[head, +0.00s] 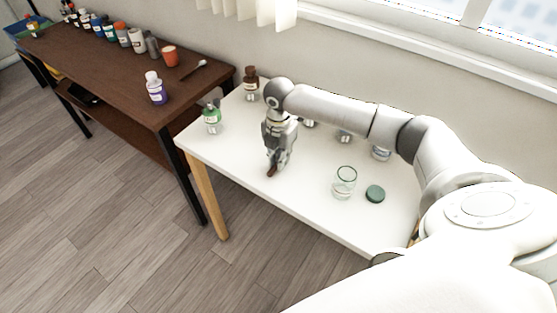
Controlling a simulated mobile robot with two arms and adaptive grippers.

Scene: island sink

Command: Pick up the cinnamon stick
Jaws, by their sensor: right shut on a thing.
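The cinnamon stick (271,172) is a small dark reddish-brown piece at the front part of the white table. My right gripper (275,167) points down over it and is shut on it. The fingers hide most of the stick, and I cannot tell whether it is clear of the table top. My left gripper is not in view.
On the white table (310,192) stand an open glass jar (344,183), a dark green lid (375,194), a green bottle (212,118) and a brown bottle (251,84). More glassware is partly behind my arm. A dark brown table (120,80) with several bottles adjoins at left.

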